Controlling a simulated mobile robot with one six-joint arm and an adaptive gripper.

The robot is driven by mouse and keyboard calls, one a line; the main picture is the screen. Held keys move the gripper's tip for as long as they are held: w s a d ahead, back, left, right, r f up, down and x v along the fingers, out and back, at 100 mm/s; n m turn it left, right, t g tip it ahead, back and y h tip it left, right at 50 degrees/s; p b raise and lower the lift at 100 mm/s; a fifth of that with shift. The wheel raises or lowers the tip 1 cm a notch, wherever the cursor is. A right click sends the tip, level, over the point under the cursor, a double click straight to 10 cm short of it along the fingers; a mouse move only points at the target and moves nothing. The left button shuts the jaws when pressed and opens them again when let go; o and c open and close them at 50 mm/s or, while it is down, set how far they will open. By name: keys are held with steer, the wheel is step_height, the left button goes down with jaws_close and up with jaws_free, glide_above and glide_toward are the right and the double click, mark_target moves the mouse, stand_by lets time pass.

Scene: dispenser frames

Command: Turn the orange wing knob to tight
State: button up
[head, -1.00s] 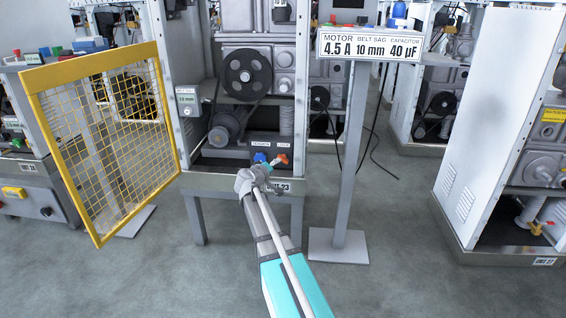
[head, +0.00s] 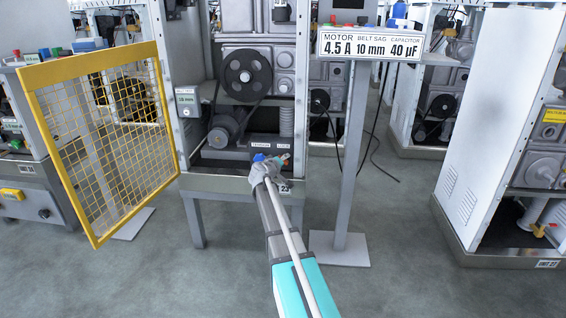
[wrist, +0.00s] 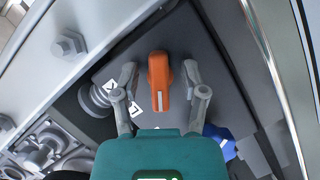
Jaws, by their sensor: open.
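The orange wing knob (wrist: 158,84) stands in the middle of the wrist view, with a white mark near its lower end. My gripper (wrist: 161,76) is open, one finger on each side of the knob, with a visible gap on both sides. In the head view my gripper (head: 276,164) is at the lower front of the open machine cabinet, below the TENSION and LOCK labels. There it covers most of the knob; only a small orange-red bit (head: 285,157) shows.
A blue knob (head: 259,157) is close by on the left; it also shows in the wrist view (wrist: 219,141). A bolt (wrist: 70,45) is on the frame. A yellow mesh guard (head: 105,140) stands open at left, and a sign post (head: 352,150) stands at right.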

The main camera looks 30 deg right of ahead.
steer(key=shift+c, duration=0.3)
jaws_close()
steer(key=shift+m+y+p, duration=0.3)
steer(key=shift+m, duration=0.1)
steer(key=m+y+p, duration=0.1)
steer(key=m+y, duration=0.1)
steer(key=m, duration=0.1)
steer(key=shift+r+t+p, duration=0.1)
steer(key=shift+t+p, duration=0.2)
steer(key=shift+p, duration=0.1)
steer(key=m+t+y, duration=0.1)
steer(key=m+y, duration=0.1)
steer(key=m, duration=0.2)
steer(key=shift+p, duration=0.35)
